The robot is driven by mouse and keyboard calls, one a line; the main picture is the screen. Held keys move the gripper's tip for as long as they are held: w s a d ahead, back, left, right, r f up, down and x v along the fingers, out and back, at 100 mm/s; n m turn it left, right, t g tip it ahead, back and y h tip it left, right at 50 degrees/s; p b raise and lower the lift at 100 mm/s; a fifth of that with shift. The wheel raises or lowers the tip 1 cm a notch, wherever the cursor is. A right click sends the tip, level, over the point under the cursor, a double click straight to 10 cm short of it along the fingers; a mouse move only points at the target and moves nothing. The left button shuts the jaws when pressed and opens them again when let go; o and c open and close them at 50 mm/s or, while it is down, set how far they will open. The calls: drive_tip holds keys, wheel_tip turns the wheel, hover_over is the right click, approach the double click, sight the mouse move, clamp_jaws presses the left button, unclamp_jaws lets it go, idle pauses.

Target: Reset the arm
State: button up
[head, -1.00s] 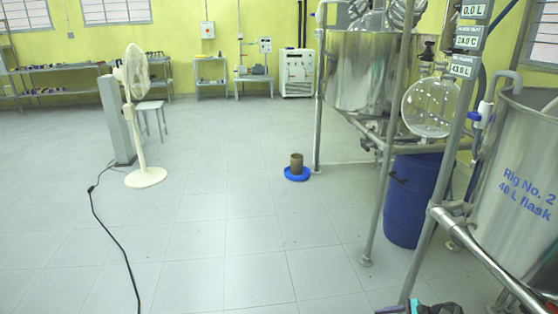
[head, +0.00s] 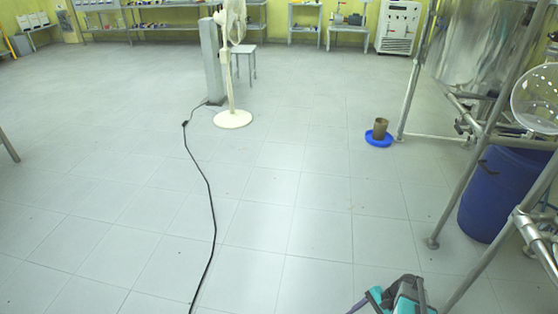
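A teal and dark grey part (head: 402,296), which looks like part of my arm, reaches up into the bottom edge of the head view, right of the middle. A thin purplish piece shows just left of it. I cannot make out fingertips on it, nor whether my gripper is open or shut. Nothing held can be seen. The rest of the arm is below the picture. Bare floor surrounds this part in the view.
A black cable (head: 205,190) runs across the floor from near a white standing fan (head: 233,80). A brown pot in a blue dish (head: 379,140) sits on the floor. At right stand a metal frame (head: 470,165) and a blue drum (head: 500,192). The middle floor is clear.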

drive_tip(key=s+a+r+n+g+h+p, duration=0.2)
drive_tip(key=s+a+r+n+h+p, duration=0.1)
drive_tip(key=s+a+n, duration=0.3)
drive_tip(key=s+a+r+n+g+h+p, duration=0.2)
drive_tip(key=s+a+r+n+h+p, duration=0.2)
drive_tip(key=s, duration=0.5)
drive_tip(key=a+n+p, duration=0.1)
drive_tip(key=a+n, duration=0.1)
drive_tip(key=a, duration=0.1)
drive_tip(key=shift+r+n+p, duration=0.2)
drive_tip(key=shift+n+p, duration=0.1)
drive_tip(key=shift+n, duration=0.1)
drive_tip(key=c, duration=0.7)
drive_tip(key=shift+o, duration=0.2)
drive_tip(key=shift+d, duration=0.15)
